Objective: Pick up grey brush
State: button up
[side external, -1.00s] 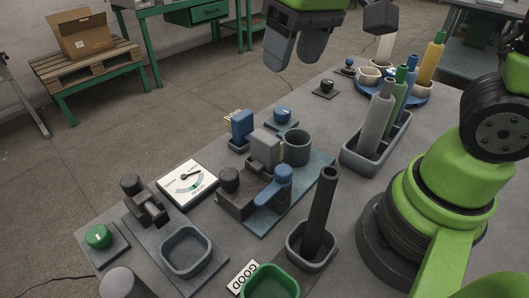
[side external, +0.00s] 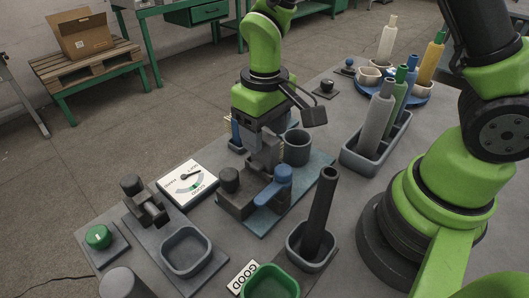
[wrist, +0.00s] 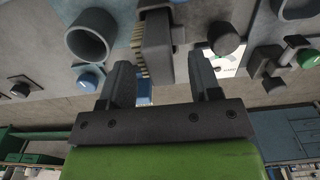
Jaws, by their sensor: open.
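The grey brush (side external: 266,160) stands upright in its holder near the middle of the bench in the side view. In the wrist view the grey brush (wrist: 157,45), a grey block with tan bristles on its left side, shows between and beyond the fingertips. My gripper (side external: 262,143) is open and points down just over the brush, partly hiding it. In the wrist view the gripper's fingers (wrist: 161,75) are spread on either side of the brush's near end, with gaps visible.
A grey cup (side external: 297,147) stands just right of the grey brush. A blue-handled lever (side external: 275,190) and a dark knob (side external: 229,179) are in front.

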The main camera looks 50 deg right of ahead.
notch_tip(320, 180, down, 2)
jog(key=shift+f, duration=0.15)
jog(key=c, duration=1)
